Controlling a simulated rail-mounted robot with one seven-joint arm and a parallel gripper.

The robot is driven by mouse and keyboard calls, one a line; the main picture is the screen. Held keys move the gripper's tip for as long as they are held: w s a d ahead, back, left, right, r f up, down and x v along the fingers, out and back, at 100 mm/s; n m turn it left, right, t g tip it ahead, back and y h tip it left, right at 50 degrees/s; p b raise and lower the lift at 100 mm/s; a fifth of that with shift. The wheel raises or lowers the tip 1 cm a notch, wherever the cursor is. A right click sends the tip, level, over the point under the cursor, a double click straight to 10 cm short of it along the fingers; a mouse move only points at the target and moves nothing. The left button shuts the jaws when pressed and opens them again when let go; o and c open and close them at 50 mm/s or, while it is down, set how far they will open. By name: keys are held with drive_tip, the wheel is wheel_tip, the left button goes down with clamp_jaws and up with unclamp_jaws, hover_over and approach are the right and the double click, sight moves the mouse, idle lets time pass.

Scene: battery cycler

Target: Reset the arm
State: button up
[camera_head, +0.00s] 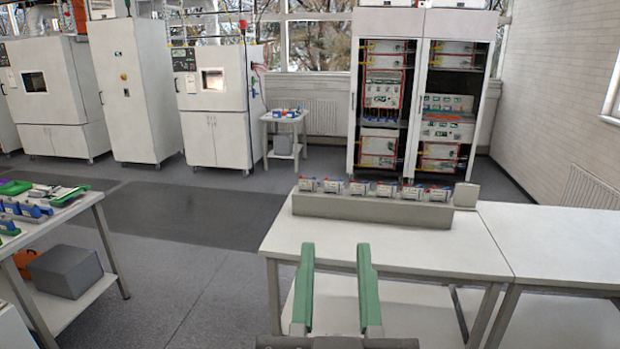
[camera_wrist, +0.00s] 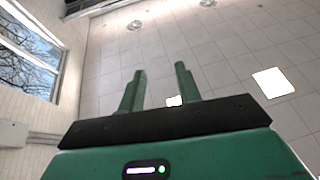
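My gripper (camera_head: 335,255) shows at the bottom centre of the head view, its two green fingers pointing up and set apart with nothing between them. In the wrist view my gripper (camera_wrist: 158,85) is also open and empty, with the tiled ceiling (camera_wrist: 225,55) behind it. In the head view the fingers overlap the front of a white table (camera_head: 420,250). I see no contact with the table. The rest of my arm is hidden below the frame.
A grey block (camera_head: 370,210) with several small battery holders (camera_head: 358,187) stands on the white table. A side table (camera_head: 50,225) with blue and green items is at the left. Rack cabinets (camera_head: 425,20) stand behind. The grey floor (camera_head: 180,270) between the tables is clear.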

drive_tip(key=s+a+r+t+y, duration=0.2)
drive_tip(key=s+a+r, duration=0.1)
drive_tip(key=s+r, duration=0.3)
wheel_tip(320, 180, up, 17)
drive_tip(key=p, duration=1.8)
drive_tip(key=shift+w+d+f, duration=0.2)
drive_tip(key=shift+w, duration=0.1)
